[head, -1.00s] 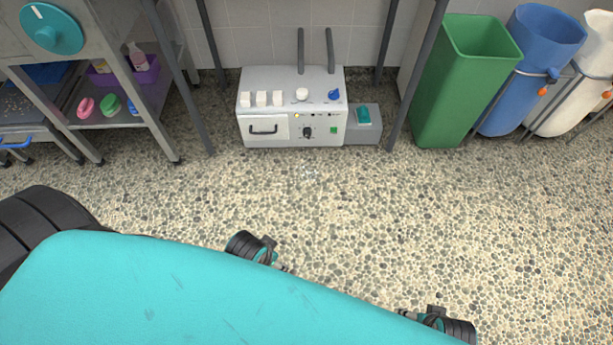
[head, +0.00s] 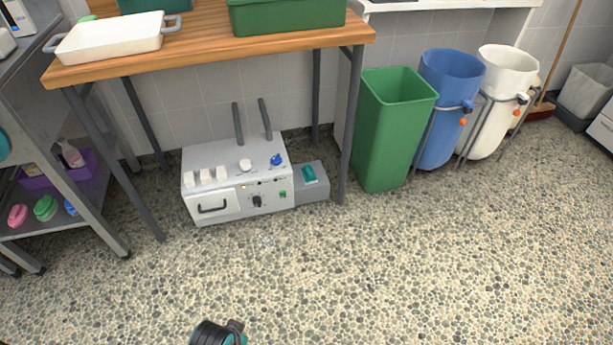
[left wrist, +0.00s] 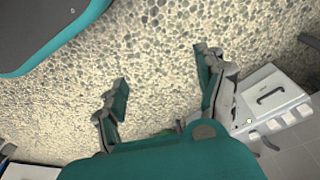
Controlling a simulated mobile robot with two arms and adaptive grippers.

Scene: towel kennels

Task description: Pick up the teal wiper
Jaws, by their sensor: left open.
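A small teal block (head: 309,174), which looks like the teal wiper, lies on top of a low grey box (head: 312,193) at the right side of a white machine (head: 237,178) on the floor. My left gripper (left wrist: 163,83) shows in the left wrist view, its two fingers wide apart with only pebbled floor between them. The machine shows at the right edge of that view (left wrist: 265,97), beyond the right-hand finger. I cannot make out the wiper there. My right gripper is in neither view.
A wooden table (head: 210,40) stands over the machine, its grey legs (head: 355,125) close beside the grey box. A green bin (head: 390,130), a blue bin (head: 445,110) and a white bin (head: 497,105) stand to the right. A metal shelf (head: 75,200) is at left.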

